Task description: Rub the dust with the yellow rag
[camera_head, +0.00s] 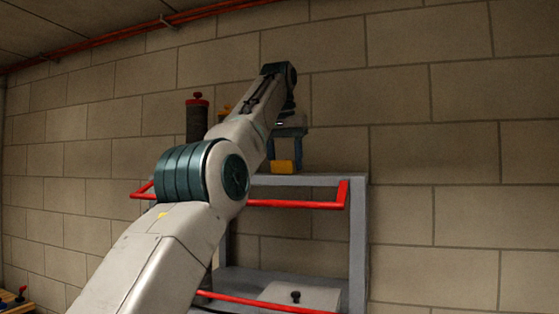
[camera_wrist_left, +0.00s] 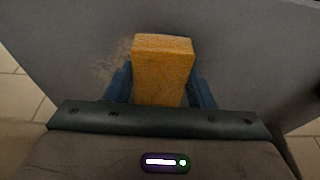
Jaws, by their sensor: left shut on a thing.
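The yellow rag (camera_wrist_left: 162,68), a block-like yellow-orange piece, is held between the two blue fingers of my left gripper (camera_wrist_left: 160,95) in the left wrist view. In the head view the rag (camera_head: 283,167) shows below the blue fingers of the left gripper (camera_head: 287,150), at the top of the grey shelf. A brownish smudge of dust (camera_wrist_left: 110,66) lies on the grey surface just left of the rag in the left wrist view. I cannot tell whether the rag touches the surface. My right gripper is not in view.
The grey shelf (camera_head: 357,240) has red rails (camera_head: 300,204) along its edges. A dark cylinder with a red top (camera_head: 197,118) stands on it behind my arm. A grey box with a black knob (camera_head: 300,295) is on the lower level. A brick wall is behind.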

